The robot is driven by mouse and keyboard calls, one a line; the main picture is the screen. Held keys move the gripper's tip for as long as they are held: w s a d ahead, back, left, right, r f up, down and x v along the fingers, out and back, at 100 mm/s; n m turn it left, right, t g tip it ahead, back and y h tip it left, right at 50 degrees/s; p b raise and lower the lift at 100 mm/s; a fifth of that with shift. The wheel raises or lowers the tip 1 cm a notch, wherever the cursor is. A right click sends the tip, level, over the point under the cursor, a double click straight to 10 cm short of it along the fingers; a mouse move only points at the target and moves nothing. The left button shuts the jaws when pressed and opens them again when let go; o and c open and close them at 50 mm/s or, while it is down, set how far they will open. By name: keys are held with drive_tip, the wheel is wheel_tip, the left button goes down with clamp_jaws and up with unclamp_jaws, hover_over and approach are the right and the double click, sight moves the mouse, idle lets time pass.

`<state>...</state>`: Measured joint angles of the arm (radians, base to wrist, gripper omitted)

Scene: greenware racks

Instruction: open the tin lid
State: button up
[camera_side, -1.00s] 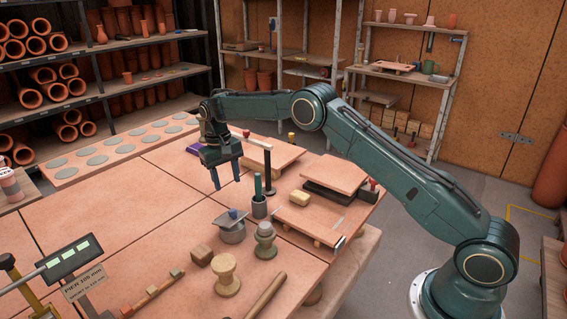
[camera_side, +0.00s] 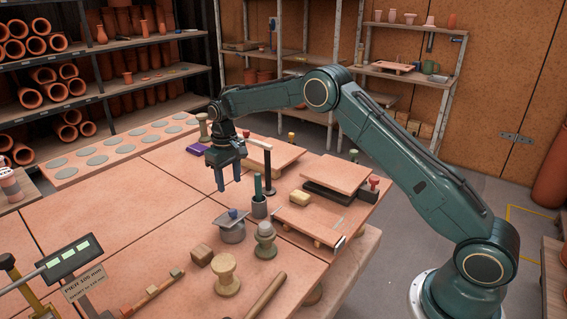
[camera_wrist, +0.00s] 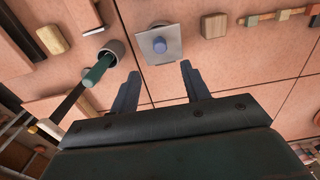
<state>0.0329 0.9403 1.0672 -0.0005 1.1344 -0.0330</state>
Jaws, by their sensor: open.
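The tin (camera_side: 232,232) is a small grey container on the terracotta table. Its flat grey lid (camera_side: 224,219) has a blue knob (camera_side: 233,213) and sits on top, looking slightly askew. In the wrist view the square lid (camera_wrist: 168,52) and its blue knob (camera_wrist: 159,44) show from above, beyond the fingertips. My gripper (camera_side: 229,188) is open and empty, above the table and behind the tin in the side view. In the wrist view its two fingers (camera_wrist: 160,68) point toward the lid, apart from it. The tin's body is mostly hidden under the lid there.
A grey cup (camera_side: 259,208) holding a green-handled tool stands right beside the tin. A stone-coloured knobbed piece (camera_side: 265,241), a wooden block (camera_side: 202,255) and a wooden spool (camera_side: 226,274) stand in front. Stacked boards (camera_side: 335,173) lie to the right. The table's left is mostly clear.

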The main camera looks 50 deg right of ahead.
sight(233, 210)
wheel_tip(233, 210, down, 10)
drive_tip(key=shift+f, duration=0.25)
idle(0.3)
drive_tip(key=shift+c, duration=0.2)
clamp_jaws()
